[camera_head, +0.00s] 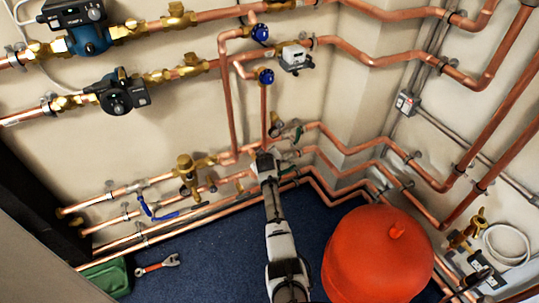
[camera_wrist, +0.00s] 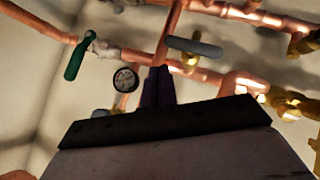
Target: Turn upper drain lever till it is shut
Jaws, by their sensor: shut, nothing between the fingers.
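My gripper (camera_head: 264,156) reaches to the copper pipes at the middle of the wall in the head view. In the wrist view its dark fingers (camera_wrist: 159,72) are together and empty. A grey lever (camera_wrist: 195,47) lies across a pipe just beyond and right of the fingertips; I cannot tell if they touch. A green lever (camera_wrist: 75,59) hangs from a pipe farther left. In the head view a green-grey lever (camera_head: 298,134) shows right of my gripper. I cannot tell for certain which is the upper drain lever.
A round gauge (camera_wrist: 125,80) sits left of the fingers. Copper pipes (camera_head: 343,147) run close around my gripper. A red tank (camera_head: 372,262) stands right of my arm. Blue levers (camera_head: 146,207) and a green container (camera_head: 106,277) are at left.

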